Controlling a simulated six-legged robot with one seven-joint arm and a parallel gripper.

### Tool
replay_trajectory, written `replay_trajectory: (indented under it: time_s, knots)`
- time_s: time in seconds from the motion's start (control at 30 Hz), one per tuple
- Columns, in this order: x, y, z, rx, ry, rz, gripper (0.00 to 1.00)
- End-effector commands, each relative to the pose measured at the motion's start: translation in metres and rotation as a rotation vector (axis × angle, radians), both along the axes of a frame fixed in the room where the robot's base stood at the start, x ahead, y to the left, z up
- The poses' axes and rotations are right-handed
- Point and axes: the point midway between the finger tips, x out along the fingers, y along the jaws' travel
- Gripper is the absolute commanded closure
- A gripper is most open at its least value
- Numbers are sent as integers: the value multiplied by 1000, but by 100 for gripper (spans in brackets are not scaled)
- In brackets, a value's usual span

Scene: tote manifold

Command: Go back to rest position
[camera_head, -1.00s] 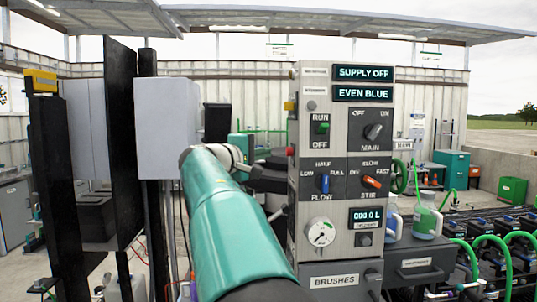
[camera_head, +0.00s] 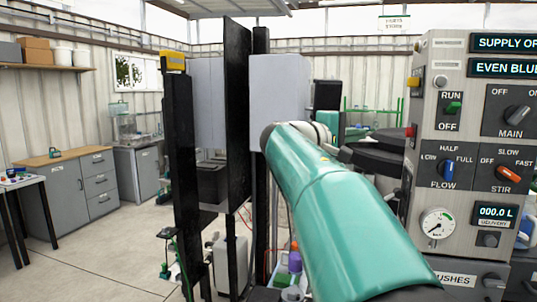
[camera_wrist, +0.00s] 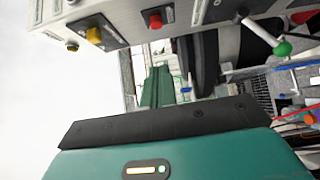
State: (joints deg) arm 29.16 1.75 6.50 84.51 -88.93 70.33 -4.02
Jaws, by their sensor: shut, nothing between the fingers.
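My teal arm (camera_head: 345,225) reaches forward from the lower right in the head view and bends at a pale joint beside the control panel (camera_head: 424,120). My gripper's end is hidden there. In the wrist view my gripper (camera_wrist: 157,88) shows as green fingers close together beyond the teal housing with its black edge. It is shut and holds nothing that I can see. The panel's underside and front, with a red button (camera_wrist: 155,20) and a yellow one (camera_wrist: 93,35), lie close above the gripper in that view.
The panel carries a green switch (camera_head: 453,108), a blue flow knob (camera_head: 447,172) and an orange stir knob (camera_head: 507,174). Black posts (camera_head: 238,120) and a grey box (camera_head: 280,100) stand left of my arm. Grey cabinets (camera_head: 75,188) line the left wall; open floor lies before them.

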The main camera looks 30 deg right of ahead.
Motion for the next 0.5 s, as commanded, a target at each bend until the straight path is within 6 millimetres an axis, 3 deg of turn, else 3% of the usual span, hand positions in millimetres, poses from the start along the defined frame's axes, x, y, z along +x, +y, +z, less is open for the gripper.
replay_trajectory:
  time_s: [0.17, 0.27, 0.37, 0.5]
  knots:
    - [0, 1, -1, 3, -1, 2, 100]
    - [-1, 12, -11, 45, -14, 30, 100]
    - [-3, 39, -39, 157, -46, 93, 100]
    - [-15, 100, -105, 408, -115, 216, 100]
